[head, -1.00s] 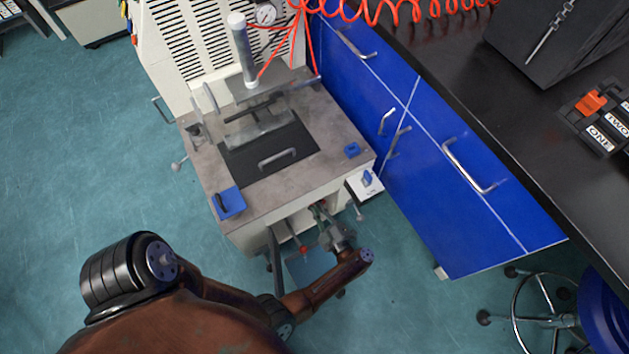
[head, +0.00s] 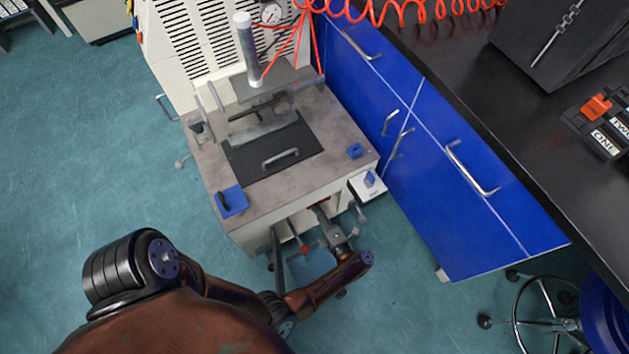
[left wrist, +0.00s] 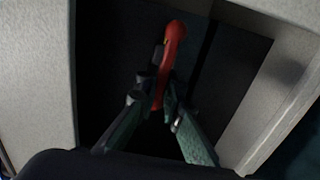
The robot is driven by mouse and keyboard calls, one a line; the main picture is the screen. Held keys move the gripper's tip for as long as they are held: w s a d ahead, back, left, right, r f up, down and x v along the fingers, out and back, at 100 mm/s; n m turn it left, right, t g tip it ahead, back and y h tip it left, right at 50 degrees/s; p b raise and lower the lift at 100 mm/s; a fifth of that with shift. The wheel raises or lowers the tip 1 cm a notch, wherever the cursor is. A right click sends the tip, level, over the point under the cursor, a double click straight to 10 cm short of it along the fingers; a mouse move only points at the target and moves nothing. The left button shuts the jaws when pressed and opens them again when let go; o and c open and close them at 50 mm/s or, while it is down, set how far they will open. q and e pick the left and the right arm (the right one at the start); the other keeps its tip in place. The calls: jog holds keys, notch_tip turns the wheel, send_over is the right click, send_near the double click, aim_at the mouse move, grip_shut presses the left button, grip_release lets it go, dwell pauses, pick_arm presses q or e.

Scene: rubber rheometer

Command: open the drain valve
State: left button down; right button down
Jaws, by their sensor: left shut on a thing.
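The drain valve's red handle (left wrist: 172,48) shows in the left wrist view, in the dark opening under the machine. Its lower part passes between the two fingers of my left gripper (left wrist: 160,100), which is shut on it. In the head view my left gripper (head: 322,212) reaches under the front edge of the machine table. A small bit of the red handle (head: 319,204) shows at its fingertips there. The valve body is hidden in the dark. My right gripper is in neither view.
The machine's grey table top (head: 310,185) overhangs the gripper. Light frame panels stand on both sides of the opening, the right one (left wrist: 275,90) near the fingers. Blue cabinets (head: 470,215) stand right; the floor at left is clear.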

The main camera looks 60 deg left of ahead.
pick_arm(q)
jog(key=shift+f, duration=0.15)
dwell(0.4)
jog(key=c, duration=2)
grip_release()
jog(key=shift+c, duration=0.2)
jog(key=s+d, duration=0.1)
jog(key=d, duration=1.1)
